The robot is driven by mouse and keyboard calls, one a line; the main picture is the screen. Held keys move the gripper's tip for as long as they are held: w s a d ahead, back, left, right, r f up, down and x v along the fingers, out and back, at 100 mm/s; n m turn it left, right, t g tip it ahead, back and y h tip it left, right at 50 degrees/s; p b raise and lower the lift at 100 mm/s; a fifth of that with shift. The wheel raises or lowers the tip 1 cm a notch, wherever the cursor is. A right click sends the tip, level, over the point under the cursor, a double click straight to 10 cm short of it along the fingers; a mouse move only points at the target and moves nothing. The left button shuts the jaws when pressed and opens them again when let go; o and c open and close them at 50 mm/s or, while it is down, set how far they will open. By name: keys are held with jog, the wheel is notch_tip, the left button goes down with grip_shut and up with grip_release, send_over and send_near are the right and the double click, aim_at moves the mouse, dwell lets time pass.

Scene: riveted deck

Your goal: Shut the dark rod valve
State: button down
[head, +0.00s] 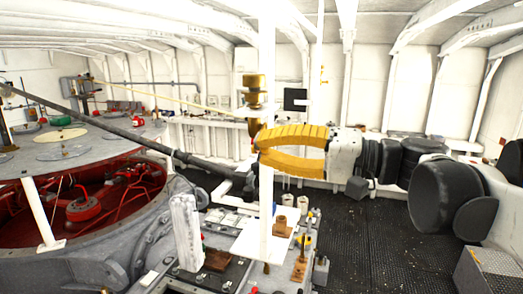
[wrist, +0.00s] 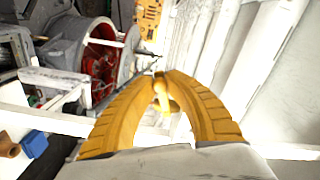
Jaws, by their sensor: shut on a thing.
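My gripper (head: 259,143) has its yellow ribbed fingers reaching left to the foot of an upright brass-coloured fitting (head: 255,97), beside a white post. In the wrist view my gripper (wrist: 160,75) has its fingertips drawn together, with a small yellow-brass piece (wrist: 161,94) between the fingers. A thin dark rod (wrist: 145,53) shows just beyond the tips. I take these to be parts of the dark rod valve, held at the fingertips. The fingers hide the exact grip, and I cannot tell the handle's angle.
A long dark bar (head: 120,130) slants from the upper left towards the post. A round grey-rimmed housing with a red inside (head: 85,208) stands at left. A white post (head: 267,215) rises beside the fingers. Machinery with a white block (head: 187,232) stands below. Black floor (head: 370,240) is open at right.

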jog(key=shift+s+r+m+p, duration=0.15)
jog(key=shift+r+m, duration=0.25)
jog(key=shift+m, duration=0.35)
jog(key=shift+w+r+m+p, duration=0.1)
jog(key=shift+r+m, duration=0.25)
jog(key=shift+m, duration=0.35)
jog(key=shift+s+r+m+p, duration=0.15)
jog(key=shift+r+m, duration=0.25)
jog(key=shift+m, duration=0.35)
jog(key=c, duration=1.4)
grip_release()
jog(key=shift+w, duration=0.1)
jog(key=shift+o, duration=0.2)
jog(key=v, duration=1.2)
